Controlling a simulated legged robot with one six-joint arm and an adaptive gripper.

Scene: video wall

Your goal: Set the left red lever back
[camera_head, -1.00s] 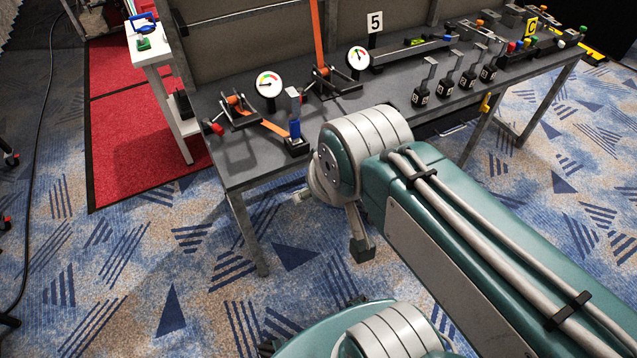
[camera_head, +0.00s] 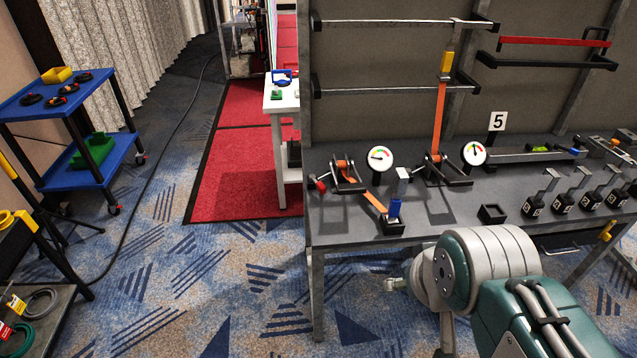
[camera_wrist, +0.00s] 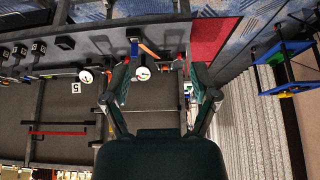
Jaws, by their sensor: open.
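A red-tipped handle (camera_head: 317,184) sticks out at the left of the left ratchet device (camera_head: 347,177) on the grey bench. An orange strap runs from this device to a small black block with a blue part (camera_head: 394,210). A second ratchet device (camera_head: 440,168) stands to its right with an upright orange strap. I cannot tell whether the red-tipped handle is the left red lever. In the wrist view, which is upside down, my gripper (camera_wrist: 161,64) is open and empty, its fingers apart in front of the bench. It is not clearly seen in the head view.
Round gauges (camera_head: 380,157) stand on the bench (camera_head: 335,225). Several grey-handled levers on black bases (camera_head: 563,200) are at the right. A red bar (camera_head: 553,41) is on the back panel. A blue trolley (camera_head: 62,105) stands far left.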

